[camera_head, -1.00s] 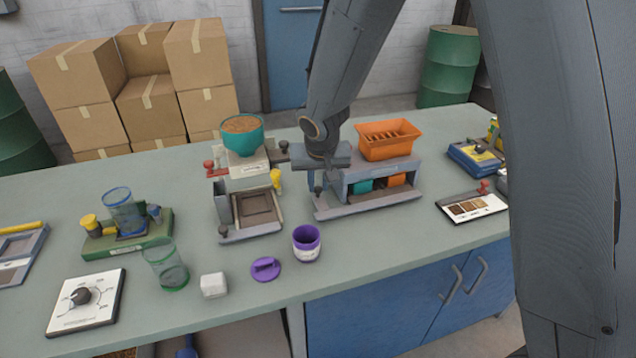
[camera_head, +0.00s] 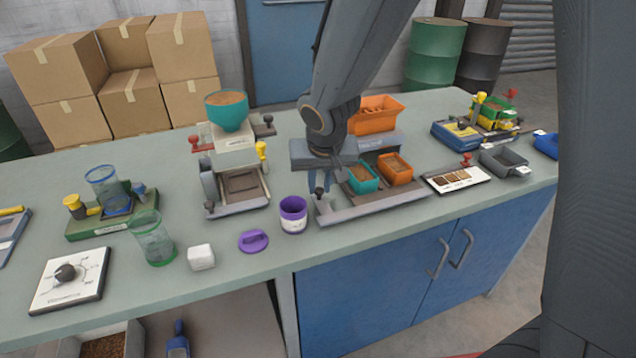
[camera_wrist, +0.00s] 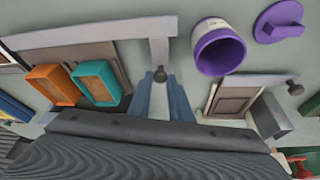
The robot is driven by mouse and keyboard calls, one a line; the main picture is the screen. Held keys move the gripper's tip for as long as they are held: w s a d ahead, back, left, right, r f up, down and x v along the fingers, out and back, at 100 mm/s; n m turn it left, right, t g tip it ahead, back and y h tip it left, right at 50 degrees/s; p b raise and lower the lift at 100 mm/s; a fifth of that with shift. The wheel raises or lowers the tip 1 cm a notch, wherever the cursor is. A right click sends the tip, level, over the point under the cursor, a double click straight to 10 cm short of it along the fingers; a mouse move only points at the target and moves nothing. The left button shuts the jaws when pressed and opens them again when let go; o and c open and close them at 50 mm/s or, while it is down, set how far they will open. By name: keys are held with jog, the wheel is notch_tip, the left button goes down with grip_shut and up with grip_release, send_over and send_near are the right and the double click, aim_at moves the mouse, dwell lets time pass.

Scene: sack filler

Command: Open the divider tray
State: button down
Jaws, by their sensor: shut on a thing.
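The divider tray (camera_head: 385,208) is a grey sliding tray under the orange hopper (camera_head: 375,116). It stands out towards the bench's front edge. A teal box (camera_head: 362,180) and an orange box (camera_head: 396,170), both with brown contents, sit in the open on it. They also show in the wrist view, the teal one (camera_wrist: 96,82) and the orange one (camera_wrist: 53,85). My gripper (camera_head: 320,187) points down at the tray's left front corner.
A purple cup (camera_head: 293,216) stands just left of the tray's corner, with a purple lid (camera_head: 253,241) beside it. The teal hopper machine (camera_head: 236,155) is farther left. A sample card (camera_head: 458,179) lies to the right. The bench in front of the tray is narrow.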

jog(key=c, duration=1.7)
grip_release()
jog(key=shift+d, duration=0.1)
jog(key=shift+o, duration=0.4)
jog(key=shift+r, duration=0.1)
jog(key=v, duration=0.7)
jog(key=shift+r, duration=0.35)
jog(key=shift+s, duration=0.15)
jog(key=s+d+f+g, duration=0.2)
jog(key=s+d+f, duration=0.1)
jog(key=s+d, duration=0.3)
jog(key=s+d+f+g, duration=0.2)
jog(key=s+d+f, duration=0.2)
jog(key=s+d, duration=0.3)
jog(key=shift+s+d+m, duration=0.3)
jog(key=shift+s+d, duration=0.05)
jog(key=shift+d, duration=0.4)
